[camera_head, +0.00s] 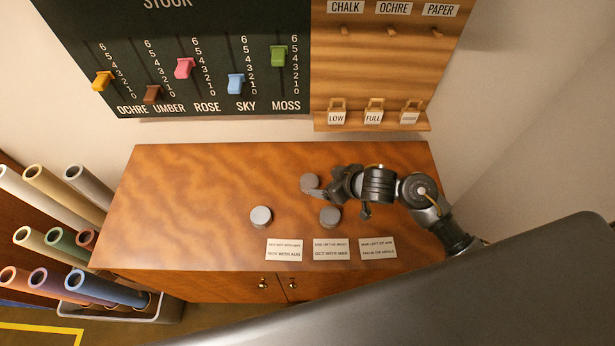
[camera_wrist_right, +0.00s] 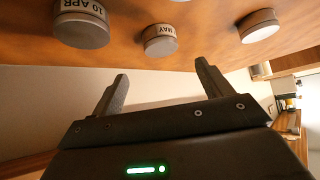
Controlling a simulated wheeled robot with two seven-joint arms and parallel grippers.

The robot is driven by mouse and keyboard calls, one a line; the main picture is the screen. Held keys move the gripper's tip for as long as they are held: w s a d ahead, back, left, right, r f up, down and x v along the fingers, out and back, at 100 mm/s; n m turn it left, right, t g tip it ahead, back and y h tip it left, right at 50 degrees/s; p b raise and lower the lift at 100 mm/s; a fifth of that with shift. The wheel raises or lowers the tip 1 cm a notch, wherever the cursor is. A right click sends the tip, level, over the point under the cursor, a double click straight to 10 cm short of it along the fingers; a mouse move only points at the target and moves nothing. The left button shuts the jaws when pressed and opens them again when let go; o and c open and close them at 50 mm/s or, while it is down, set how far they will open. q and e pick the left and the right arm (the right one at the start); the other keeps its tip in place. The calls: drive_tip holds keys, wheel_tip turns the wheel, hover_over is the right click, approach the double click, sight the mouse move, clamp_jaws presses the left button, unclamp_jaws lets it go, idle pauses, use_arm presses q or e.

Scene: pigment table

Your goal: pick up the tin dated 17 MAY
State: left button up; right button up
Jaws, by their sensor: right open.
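In the right wrist view, a grey tin with a label reading MAY (camera_wrist_right: 160,40) is ahead of the gap between my fingers; its day number is not legible. A tin labelled 10 APR (camera_wrist_right: 82,25) is to its left, and a tin with no readable label (camera_wrist_right: 259,26) is to its right. In the head view, one grey tin (camera_head: 261,216) stands apart at left, one (camera_head: 330,217) is just below my gripper and one (camera_head: 309,182) is beside it. My right gripper (camera_wrist_right: 162,74) is open and empty. My left gripper is out of view.
The wooden cabinet top (camera_head: 190,200) is clear at left. Three white cards (camera_head: 332,249) lie along its front edge. A dark stock board (camera_head: 200,60) and a wooden peg panel (camera_head: 385,75) stand behind. Rolled tubes (camera_head: 70,240) are at the left.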

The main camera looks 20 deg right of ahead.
sight(310, 181)
drive_tip(key=shift+w+a+f, duration=0.1)
drive_tip(key=shift+a+f, duration=0.15)
drive_tip(key=shift+f, duration=0.15)
drive_tip(key=b+x, duration=0.1)
drive_tip(key=x, duration=0.2)
drive_tip(key=shift+w+a+f, duration=0.1)
drive_tip(key=shift+w+a, duration=0.05)
drive_tip(key=shift+w, duration=0.05)
drive_tip(key=shift+w+f, duration=0.25)
drive_tip(key=shift+w, duration=0.05)
drive_tip(key=shift+a, duration=0.1)
drive_tip(key=shift+w+a+f, duration=0.15)
drive_tip(key=shift+f, duration=0.1)
drive_tip(key=x, duration=0.4)
drive_tip(key=shift+w+f+p, duration=0.1)
drive_tip(key=shift+f+p, duration=0.05)
drive_tip(key=shift+p, duration=0.25)
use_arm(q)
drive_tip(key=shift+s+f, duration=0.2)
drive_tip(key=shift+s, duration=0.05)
